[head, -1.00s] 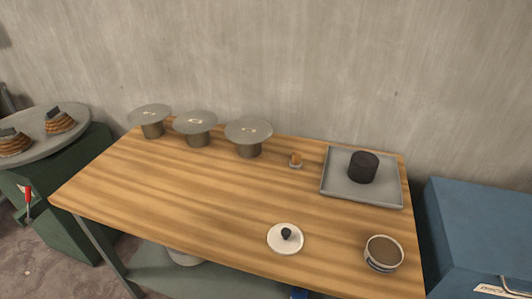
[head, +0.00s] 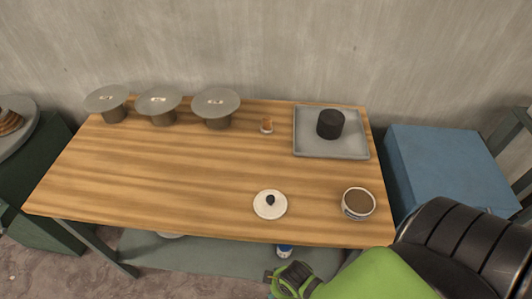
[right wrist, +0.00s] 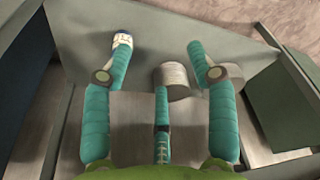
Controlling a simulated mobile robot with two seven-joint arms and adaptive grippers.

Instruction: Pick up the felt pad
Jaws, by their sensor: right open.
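I cannot tell for sure which thing is the felt pad. A small dark piece (head: 270,199) sits on a round white dish (head: 261,210) near the table's front edge. A larger dark cylinder (head: 330,124) stands upright on the grey tray (head: 310,150) at the back right. My right gripper (head: 283,276) is at the bottom of the head view, in front of the table and apart from both dark things. In the right wrist view its teal fingers (right wrist: 158,50) are spread and empty, with the lower shelf beyond them. My left gripper is out of view.
A bowl of brown stuff (head: 358,202) stands right of the dish on the wooden table (head: 180,180). Three disc-topped stands (head: 216,102) and a small orange item (head: 267,126) line the back. A blue cabinet (head: 445,165) stands right. The table's left middle is clear.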

